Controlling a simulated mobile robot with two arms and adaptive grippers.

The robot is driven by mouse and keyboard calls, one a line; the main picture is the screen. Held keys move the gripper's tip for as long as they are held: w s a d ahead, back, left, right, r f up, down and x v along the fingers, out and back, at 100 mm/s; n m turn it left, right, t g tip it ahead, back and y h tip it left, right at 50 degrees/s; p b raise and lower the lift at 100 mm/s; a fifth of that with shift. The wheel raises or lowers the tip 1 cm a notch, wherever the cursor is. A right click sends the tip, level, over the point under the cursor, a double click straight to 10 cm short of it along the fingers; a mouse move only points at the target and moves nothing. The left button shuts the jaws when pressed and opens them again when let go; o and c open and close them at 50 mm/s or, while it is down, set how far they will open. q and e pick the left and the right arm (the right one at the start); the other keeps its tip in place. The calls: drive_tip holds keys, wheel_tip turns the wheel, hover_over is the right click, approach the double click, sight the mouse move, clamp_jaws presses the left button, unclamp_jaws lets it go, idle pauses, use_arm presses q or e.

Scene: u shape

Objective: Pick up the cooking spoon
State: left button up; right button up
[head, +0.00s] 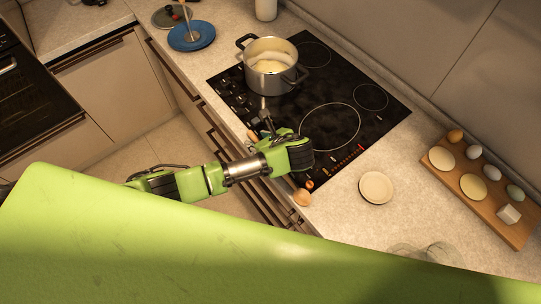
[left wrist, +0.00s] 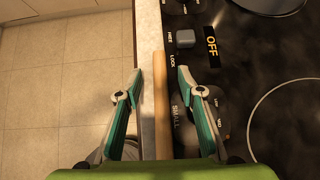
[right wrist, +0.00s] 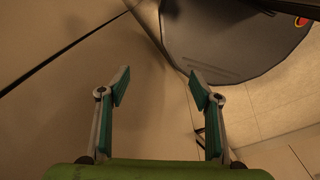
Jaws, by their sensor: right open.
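The wooden cooking spoon lies along the front edge of the counter beside the hob. In the head view its rounded end (head: 303,198) and a short piece of its handle (head: 252,135) show; my left arm hides the middle. In the left wrist view the handle (left wrist: 162,100) runs lengthwise between the fingers of my left gripper (left wrist: 160,78), which is open and touches neither side visibly. My left gripper (head: 262,125) is over the counter edge in the head view; its height above the spoon is unclear. My right gripper (right wrist: 160,80) is open and empty, away from the spoon.
A grey pot (head: 272,79) stands on the black hob (head: 340,95). A small plate (head: 376,187) and a wooden board (head: 507,226) with eggs and other food are to the right. A blue plate (head: 204,37) is at the back left. Floor lies left of the counter.

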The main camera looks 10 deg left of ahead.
use_arm(q)
clamp_jaws()
drive_tip(key=shift+r, duration=0.1)
